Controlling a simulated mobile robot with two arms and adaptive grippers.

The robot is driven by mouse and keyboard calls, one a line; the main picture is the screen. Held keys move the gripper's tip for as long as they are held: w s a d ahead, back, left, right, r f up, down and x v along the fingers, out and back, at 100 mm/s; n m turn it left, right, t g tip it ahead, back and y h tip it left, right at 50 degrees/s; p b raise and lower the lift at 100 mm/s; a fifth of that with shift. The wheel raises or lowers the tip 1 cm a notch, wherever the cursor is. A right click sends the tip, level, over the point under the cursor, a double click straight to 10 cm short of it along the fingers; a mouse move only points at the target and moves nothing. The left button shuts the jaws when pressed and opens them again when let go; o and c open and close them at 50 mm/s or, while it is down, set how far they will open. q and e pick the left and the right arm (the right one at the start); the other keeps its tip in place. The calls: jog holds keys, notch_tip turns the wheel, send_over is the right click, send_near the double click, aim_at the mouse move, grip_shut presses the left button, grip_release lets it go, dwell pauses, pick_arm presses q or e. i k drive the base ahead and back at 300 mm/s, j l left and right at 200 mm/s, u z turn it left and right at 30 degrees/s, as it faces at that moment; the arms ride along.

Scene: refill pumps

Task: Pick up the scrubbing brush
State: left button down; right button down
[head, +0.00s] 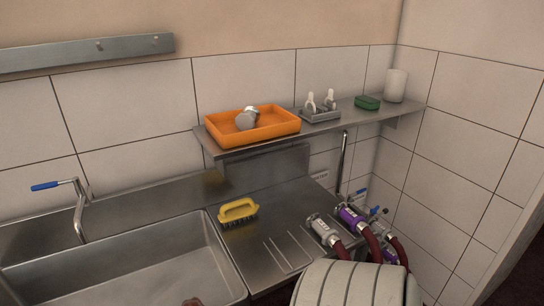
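The scrubbing brush (238,209) has a yellow loop handle and dark bristles. It stands bristles down on the steel drainboard (262,250), just right of the sink basin. Nothing touches its handle. Neither of my grippers shows in the head view, so I cannot see whether they are open or shut.
A steel sink (130,268) with a blue-handled tap (78,205) lies left. A wall shelf (345,118) above holds an orange tray (280,128), a green sponge (367,103) and a white cup-like container (396,86). Hose fittings (350,217) and a pale ribbed form (350,285) are at right.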

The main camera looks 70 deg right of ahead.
aim_at(244, 207)
jog(key=z, duration=1.8)
jog(key=i+l+z, duration=0.2)
jog(key=i+l, duration=0.35)
